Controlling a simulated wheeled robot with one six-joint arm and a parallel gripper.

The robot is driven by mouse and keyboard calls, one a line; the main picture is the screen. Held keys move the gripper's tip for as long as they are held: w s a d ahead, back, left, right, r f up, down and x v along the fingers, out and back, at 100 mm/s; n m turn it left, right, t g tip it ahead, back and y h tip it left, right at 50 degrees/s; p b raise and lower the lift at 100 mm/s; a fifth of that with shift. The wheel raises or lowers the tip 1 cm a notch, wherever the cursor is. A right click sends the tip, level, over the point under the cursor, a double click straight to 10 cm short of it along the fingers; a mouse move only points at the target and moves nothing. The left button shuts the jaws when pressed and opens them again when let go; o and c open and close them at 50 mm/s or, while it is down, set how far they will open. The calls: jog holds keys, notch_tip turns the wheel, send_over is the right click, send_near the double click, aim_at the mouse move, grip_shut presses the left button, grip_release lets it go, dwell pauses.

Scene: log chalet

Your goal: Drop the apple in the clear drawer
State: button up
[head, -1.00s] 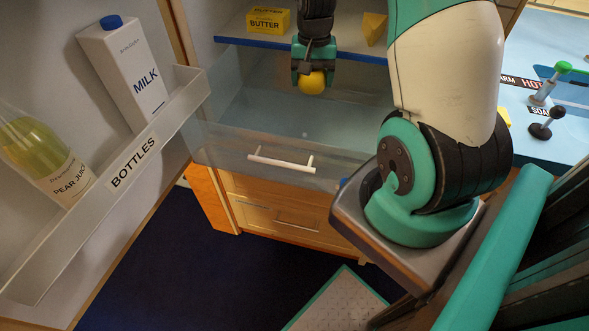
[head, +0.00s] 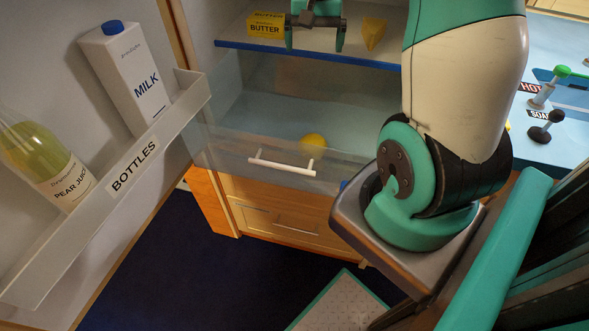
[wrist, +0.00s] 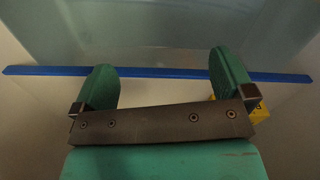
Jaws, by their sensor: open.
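The yellow apple (head: 313,145) lies inside the clear drawer (head: 235,146), near its front wall and above the right end of the white handle (head: 284,165). The drawer is pulled out below the fridge shelf. My gripper (head: 316,46) is open and empty, above and behind the apple, in front of the shelf between the butter and a yellow wedge. In the wrist view my gripper's fingers (wrist: 162,86) are spread wide with nothing between them. The apple does not show in the wrist view.
The shelf with a blue front edge (head: 300,54) holds a butter box (head: 265,25) and a cheese-like wedge (head: 373,33). The open door at left carries a milk carton (head: 126,80) and a pear juice bottle (head: 45,160) in its bottle rack (head: 150,140).

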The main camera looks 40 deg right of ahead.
notch_tip(320, 180, up, 7)
jog(key=shift+r, duration=0.2)
dwell(0.5)
jog(key=s+a+n+y, duration=0.1)
jog(key=a+n, duration=0.3)
jog(key=a, duration=0.4)
jog(key=s+a+n, duration=0.2)
jog(key=a+n, duration=0.1)
jog(key=a, duration=0.6)
jog(key=s+a+n+y, duration=0.3)
jog(key=s+a+n, duration=0.6)
jog(key=s+a, duration=0.5)
jog(key=shift+s+a+f, duration=0.25)
jog(key=shift+a, duration=0.4)
jog(key=shift+d, duration=0.15)
